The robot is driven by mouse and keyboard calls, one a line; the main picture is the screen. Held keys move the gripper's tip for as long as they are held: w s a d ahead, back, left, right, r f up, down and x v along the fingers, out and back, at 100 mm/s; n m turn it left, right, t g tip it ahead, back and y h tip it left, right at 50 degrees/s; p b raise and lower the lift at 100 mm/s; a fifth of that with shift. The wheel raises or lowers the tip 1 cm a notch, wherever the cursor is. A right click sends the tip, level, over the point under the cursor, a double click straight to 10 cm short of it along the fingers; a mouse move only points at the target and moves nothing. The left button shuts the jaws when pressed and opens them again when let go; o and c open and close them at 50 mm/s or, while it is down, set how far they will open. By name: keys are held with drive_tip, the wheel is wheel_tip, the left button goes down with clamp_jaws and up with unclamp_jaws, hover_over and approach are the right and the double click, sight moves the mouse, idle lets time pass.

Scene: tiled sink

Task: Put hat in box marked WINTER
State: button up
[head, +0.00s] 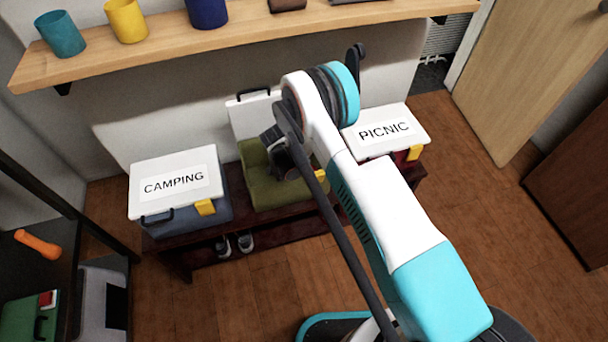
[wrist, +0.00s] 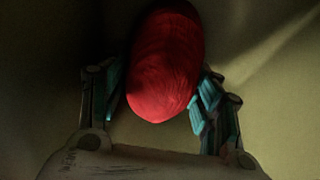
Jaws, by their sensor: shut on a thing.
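A red, rounded, knitted-looking thing, which I take for the hat (wrist: 165,65), is between the two fingers of my gripper (wrist: 162,95) in the wrist view. The gripper is shut on it. Olive walls surround it there. In the head view my gripper (head: 284,160) is at the opening of the olive-green middle box (head: 270,194). Its white lid (head: 250,115) stands open behind. No WINTER label can be read on this box, and my arm covers part of it. The hat is hidden in the head view.
A closed CAMPING box (head: 178,183) stands left on the dark bench, and a closed PICNIC box (head: 385,130) right. Shoes (head: 234,244) sit below the bench. A wooden shelf (head: 240,32) with several cups runs above.

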drive_tip(key=o, duration=1.2)
drive_tip(key=shift+c, duration=0.2)
drive_tip(key=p+v, duration=0.4)
drive_tip(key=v, duration=0.8)
